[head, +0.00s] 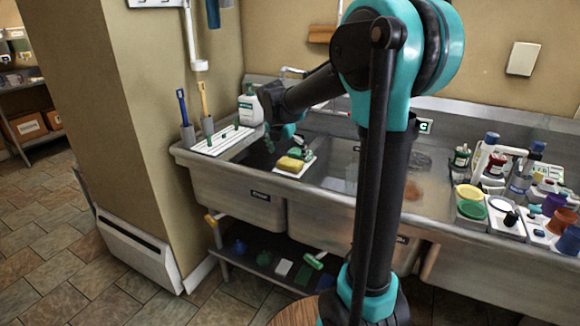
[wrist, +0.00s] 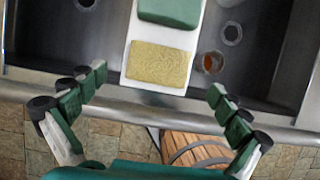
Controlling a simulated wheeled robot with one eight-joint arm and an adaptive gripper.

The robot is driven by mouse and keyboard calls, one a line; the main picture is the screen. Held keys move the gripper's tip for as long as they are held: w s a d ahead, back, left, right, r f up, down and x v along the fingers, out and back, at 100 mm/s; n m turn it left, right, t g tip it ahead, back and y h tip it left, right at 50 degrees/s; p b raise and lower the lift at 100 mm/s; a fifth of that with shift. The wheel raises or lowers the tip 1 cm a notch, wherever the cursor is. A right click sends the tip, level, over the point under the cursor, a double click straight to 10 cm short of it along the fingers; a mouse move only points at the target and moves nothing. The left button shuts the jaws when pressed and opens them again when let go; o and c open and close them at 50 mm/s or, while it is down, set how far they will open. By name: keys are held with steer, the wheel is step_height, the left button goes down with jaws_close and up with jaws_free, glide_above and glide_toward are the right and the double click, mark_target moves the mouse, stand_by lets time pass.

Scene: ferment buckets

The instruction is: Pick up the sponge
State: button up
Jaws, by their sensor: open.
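A yellow sponge (head: 290,164) lies on a white board (head: 284,172) set across the sink. In the wrist view the sponge (wrist: 160,63) is near the top middle, at the near end of the white board (wrist: 150,87). A green block (wrist: 170,12), which looks like a scouring pad or second sponge, lies just beyond it. My gripper (wrist: 158,80) is open, with its green-padded fingers spread wide to the left and right of the sponge in the picture. Nothing is between them in their grip. In the head view the gripper is small and partly hidden near the sponge.
A white bottle (head: 250,107) and a white rack (head: 222,140) stand at the sink's left end. Bottles, a yellow lid (head: 469,192) and small containers crowd the right end. The metal sink rim (wrist: 120,104) runs below the sponge in the wrist view.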

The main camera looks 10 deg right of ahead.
mark_target(290, 162)
steer(key=x, duration=0.4)
steer(key=shift+f, duration=0.1)
steer(key=shift+c, duration=0.2)
steer(key=c, duration=0.9)
